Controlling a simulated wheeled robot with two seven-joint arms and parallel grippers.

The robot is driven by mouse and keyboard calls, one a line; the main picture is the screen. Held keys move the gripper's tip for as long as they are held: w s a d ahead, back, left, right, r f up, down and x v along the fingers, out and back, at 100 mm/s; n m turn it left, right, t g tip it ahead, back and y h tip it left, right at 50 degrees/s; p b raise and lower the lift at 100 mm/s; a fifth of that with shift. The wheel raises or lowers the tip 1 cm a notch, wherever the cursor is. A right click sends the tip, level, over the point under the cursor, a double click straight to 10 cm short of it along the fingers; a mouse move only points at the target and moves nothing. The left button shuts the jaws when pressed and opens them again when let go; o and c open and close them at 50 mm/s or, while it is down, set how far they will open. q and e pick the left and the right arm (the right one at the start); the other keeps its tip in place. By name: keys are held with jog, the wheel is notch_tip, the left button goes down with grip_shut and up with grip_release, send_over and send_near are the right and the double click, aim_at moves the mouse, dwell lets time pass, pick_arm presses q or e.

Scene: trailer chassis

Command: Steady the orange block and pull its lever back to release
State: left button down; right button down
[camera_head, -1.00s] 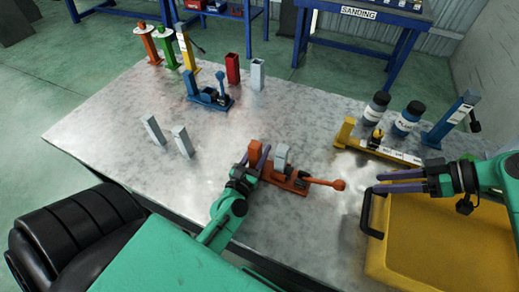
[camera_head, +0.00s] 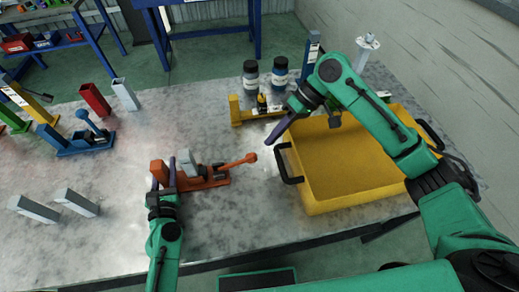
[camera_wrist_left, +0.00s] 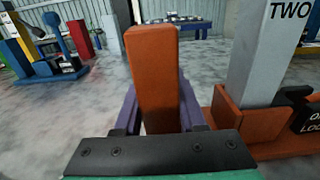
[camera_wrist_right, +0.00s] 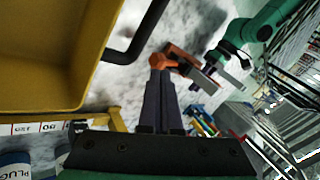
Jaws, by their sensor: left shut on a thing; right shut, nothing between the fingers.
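The orange block (camera_head: 208,183) sits on the metal table, with an upright post at its left end and a lever ending in a round orange knob (camera_head: 251,158) at its right. My left gripper (camera_head: 170,172) is shut on the orange post (camera_wrist_left: 155,75), which stands between its fingers in the left wrist view. A grey upright piece (camera_wrist_left: 257,50) stands on the block beside it. My right gripper (camera_head: 272,138) is shut and empty, pointing down just above and right of the knob. In the right wrist view, its fingers (camera_wrist_right: 159,78) point toward the orange knob (camera_wrist_right: 157,61); contact is unclear.
A yellow bin (camera_head: 345,200) with black handles stands close right of the lever. Behind it are a yellow clamp block (camera_head: 236,112) and dark bottles (camera_head: 250,75). A blue block (camera_head: 75,142) and grey pieces (camera_head: 35,209) lie left. The table between is clear.

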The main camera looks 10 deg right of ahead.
aim_at(237, 163)
jog(key=a+r+m+t+h, duration=0.1)
jog(key=m+h, duration=0.1)
jog(key=m, duration=0.4)
jog(key=a+r+m+t+h, duration=0.1)
jog(key=m+h, duration=0.1)
jog(key=m, duration=0.5)
jog(key=a+r+m+t+h, duration=0.1)
jog(key=m+h, duration=0.2)
jog(key=m, duration=0.4)
jog(key=shift+s+r, duration=0.3)
jog(key=shift+s, duration=0.1)
jog(key=f, duration=0.6)
jog(key=w+f, duration=0.1)
jog(key=f, duration=0.3)
jog(key=shift+r, duration=0.1)
jog(key=shift+a+r, duration=0.2)
jog(key=shift+r, duration=0.05)
